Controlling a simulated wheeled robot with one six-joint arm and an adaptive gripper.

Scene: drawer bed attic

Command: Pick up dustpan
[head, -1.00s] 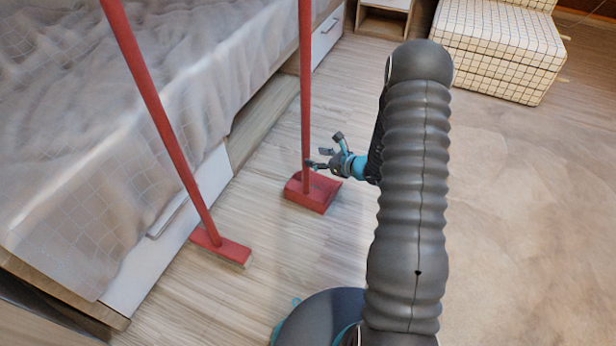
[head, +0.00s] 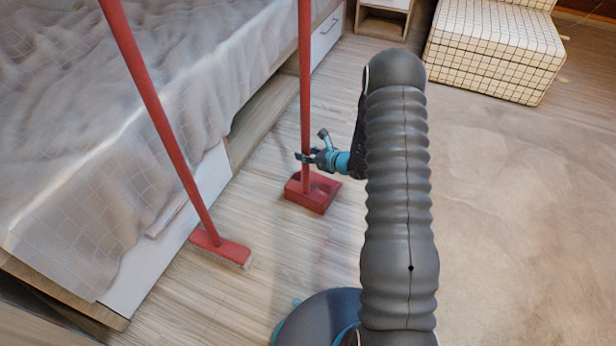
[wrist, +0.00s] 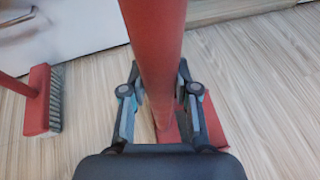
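The red dustpan (head: 322,192) stands on the wooden floor with its long red handle (head: 305,90) upright. In the head view my gripper (head: 311,156) is at the lower part of this handle, a little above the pan. In the wrist view the handle (wrist: 157,45) runs between the two fingers of my gripper (wrist: 159,95). A finger lies on each side of it, and a strip of floor shows between the left finger and the handle. The fingers look open around the handle. Part of the pan (wrist: 212,125) shows below, partly hidden by the gripper.
A red broom (head: 220,248) leans to the left of the dustpan, near the bed's drawers; it also shows in the wrist view (wrist: 42,100). The bed (head: 150,100) fills the left side. A checked seat (head: 495,50) stands at the back right. The floor to the right is clear.

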